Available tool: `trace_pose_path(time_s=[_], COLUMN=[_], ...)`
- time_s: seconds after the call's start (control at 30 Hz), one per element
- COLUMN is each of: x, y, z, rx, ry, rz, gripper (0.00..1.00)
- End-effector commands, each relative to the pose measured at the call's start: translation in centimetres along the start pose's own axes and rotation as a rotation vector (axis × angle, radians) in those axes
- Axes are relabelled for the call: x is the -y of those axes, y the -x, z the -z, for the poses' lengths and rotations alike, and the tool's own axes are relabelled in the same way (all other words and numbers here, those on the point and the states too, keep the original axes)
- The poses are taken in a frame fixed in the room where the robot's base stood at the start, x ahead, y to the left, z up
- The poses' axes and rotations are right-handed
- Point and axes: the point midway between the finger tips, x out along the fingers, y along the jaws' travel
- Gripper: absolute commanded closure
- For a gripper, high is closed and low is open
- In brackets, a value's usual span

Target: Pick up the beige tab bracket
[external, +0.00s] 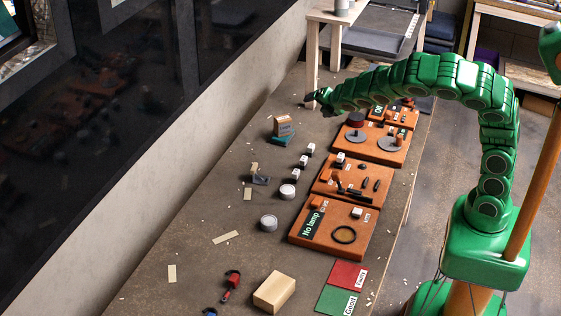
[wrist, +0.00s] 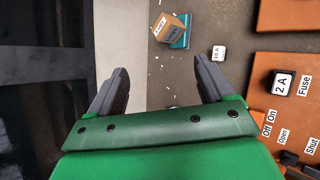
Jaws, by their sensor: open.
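My gripper (external: 316,99) is at the far end of the bench, above the worktop, with the arm reaching over from the right. In the wrist view its two dark fingers (wrist: 163,82) stand wide apart with nothing held between them. I cannot pick out a tab bracket for certain. Several flat beige pieces lie on the bench, such as one left of centre (external: 225,237), one nearer the front (external: 172,273) and a small one (external: 247,194). All are well away from the gripper, towards the front. None of them shows clearly in the wrist view.
A cardboard box (external: 283,124) sits on a teal block (external: 283,138), also in the wrist view (wrist: 170,27). White labelled cubes (external: 303,161), round tins (external: 268,223) and a beige block (external: 274,291) stand on the bench. Orange boards (external: 335,228) line its right side; a dark wall panel is left.

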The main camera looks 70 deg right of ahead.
Motion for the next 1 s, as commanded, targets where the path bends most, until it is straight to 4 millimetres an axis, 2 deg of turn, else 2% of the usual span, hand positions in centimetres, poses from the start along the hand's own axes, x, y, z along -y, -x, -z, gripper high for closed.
trace_pose_path(time_s=[0.03,0.17,0.3,0.4,0.6,0.7,0.8,1.0], x=[-0.9,-3.4,-5.5,-6.3,-6.7,-6.5,-6.3,-5.6], y=[-1.4,-4.2,-6.9,-8.6,-10.9,-11.4,-11.5,-12.0], z=[0.6,2.8,6.4,9.5,16.8,19.6,21.5,22.9], rx=[0.003,0.003,-0.006,-0.016,-0.046,-0.057,-0.063,-0.068], ry=[0.090,0.327,0.584,0.764,1.078,1.179,1.244,1.279], rz=[-0.039,-0.147,-0.273,-0.363,-0.551,-0.629,-0.680,-0.710], gripper=[0.18,0.18,0.18,0.18,0.18,0.18,0.18,0.18])
